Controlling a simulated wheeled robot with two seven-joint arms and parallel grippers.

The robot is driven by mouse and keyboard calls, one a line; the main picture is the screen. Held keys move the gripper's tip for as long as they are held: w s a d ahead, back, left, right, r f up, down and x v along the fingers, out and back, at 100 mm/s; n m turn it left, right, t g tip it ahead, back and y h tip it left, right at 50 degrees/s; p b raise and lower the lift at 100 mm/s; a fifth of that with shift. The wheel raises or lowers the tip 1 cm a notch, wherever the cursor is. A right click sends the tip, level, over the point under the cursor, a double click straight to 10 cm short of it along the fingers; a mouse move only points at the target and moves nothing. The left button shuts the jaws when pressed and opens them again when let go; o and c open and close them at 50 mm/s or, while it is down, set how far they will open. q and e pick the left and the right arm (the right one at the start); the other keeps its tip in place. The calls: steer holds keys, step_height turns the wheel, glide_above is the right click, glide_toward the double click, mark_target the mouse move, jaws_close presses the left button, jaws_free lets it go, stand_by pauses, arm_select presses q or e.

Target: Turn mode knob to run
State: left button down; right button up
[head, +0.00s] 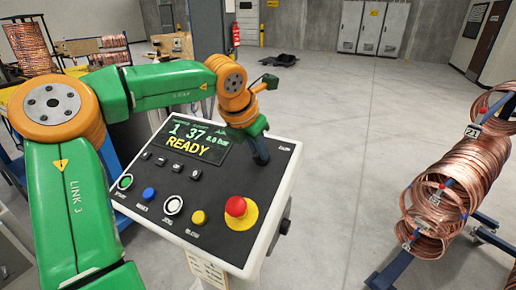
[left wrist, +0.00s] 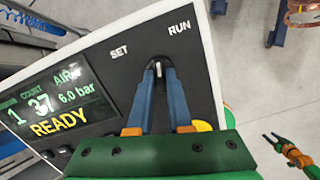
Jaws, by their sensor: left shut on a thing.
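The control panel (head: 212,222) has a screen (head: 190,143) reading READY. In the left wrist view the mode knob (left wrist: 158,70) is a small dark knob with a pale mark, on the black panel face below the SET label (left wrist: 119,52) and RUN label (left wrist: 179,28). The pale mark appears to point between the two labels. My left gripper (head: 260,158) reaches down to the panel's upper right; its blue fingers (left wrist: 158,76) are shut on the knob, one on each side, and hide most of it.
A red emergency button (head: 236,207) stands up at the panel's lower right, close to a row of round buttons (head: 173,205). Copper coils (head: 440,215) on a rack are at the right. The floor between panel and coils is clear.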

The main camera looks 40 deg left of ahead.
arm_select(q)
steer(key=m+p, duration=0.1)
steer(key=m, duration=0.4)
steer(key=shift+r+m+h+p, duration=0.1)
steer(key=shift+m+h+p, duration=0.2)
steer(key=shift+m, duration=0.1)
stand_by(0.4)
steer(key=c, duration=0.8)
jaws_free()
steer(key=shift+w, duration=0.1)
steer(key=shift+c, duration=0.2)
steer(key=shift+r, duration=0.1)
steer(key=b+v, duration=0.1)
steer(key=v, duration=0.5)
steer(key=shift+s+r, duration=0.25)
steer(key=shift+r, duration=0.1)
steer(key=shift+f, duration=0.1)
